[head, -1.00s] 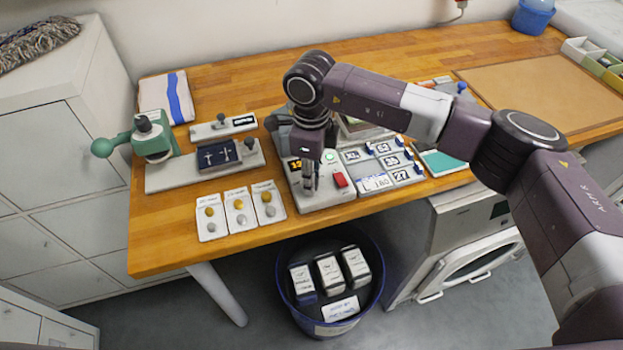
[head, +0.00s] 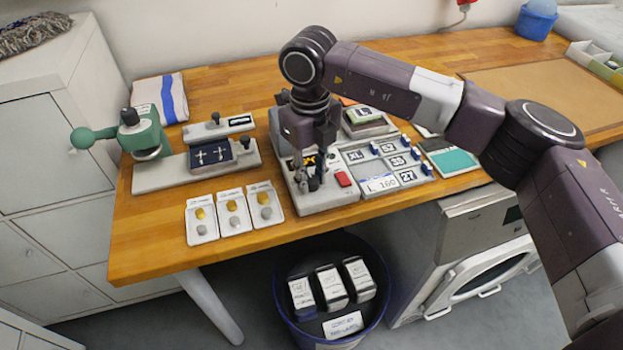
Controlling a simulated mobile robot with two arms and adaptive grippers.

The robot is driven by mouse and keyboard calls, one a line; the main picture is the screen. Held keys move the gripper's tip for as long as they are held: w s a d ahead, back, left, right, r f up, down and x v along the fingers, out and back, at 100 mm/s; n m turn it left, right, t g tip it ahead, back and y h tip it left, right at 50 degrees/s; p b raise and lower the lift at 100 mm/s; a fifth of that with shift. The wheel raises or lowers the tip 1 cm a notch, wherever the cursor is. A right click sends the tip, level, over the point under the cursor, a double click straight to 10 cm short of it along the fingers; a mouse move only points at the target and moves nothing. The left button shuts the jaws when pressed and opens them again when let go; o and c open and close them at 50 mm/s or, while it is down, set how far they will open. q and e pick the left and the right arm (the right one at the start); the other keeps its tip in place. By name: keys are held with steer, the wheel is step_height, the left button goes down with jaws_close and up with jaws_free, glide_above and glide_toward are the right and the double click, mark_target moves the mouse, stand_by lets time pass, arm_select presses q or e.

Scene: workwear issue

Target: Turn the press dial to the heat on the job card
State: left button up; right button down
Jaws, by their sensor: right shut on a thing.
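The press (head: 330,200) stands near the table's front edge, with a light base, a red button (head: 343,179) and a small orange display (head: 309,161) that is partly covered, its digits unreadable. My right gripper (head: 307,182) points down over the left part of the base. It is shut on the press dial, which its fingers hide, so the dial's setting cannot be read. A small white card (head: 380,185) right of the red button carries blue-edged print that looks like "L 160"; the digits are small. My left gripper is not in view.
A tray of number tiles (head: 405,176) adjoins the press on the right. Cards with buttons (head: 233,212) lie on the left, before a green hand press (head: 145,133). A blue bin (head: 290,328) stands below the table. The brown board (head: 540,85) is clear.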

mark_target(311, 179)
steer(key=shift+r, duration=0.1)
stand_by(0.4)
steer(key=c, duration=1.7)
jaws_free()
steer(key=shift+o, duration=0.2)
step_height(311, 179, up, 12)
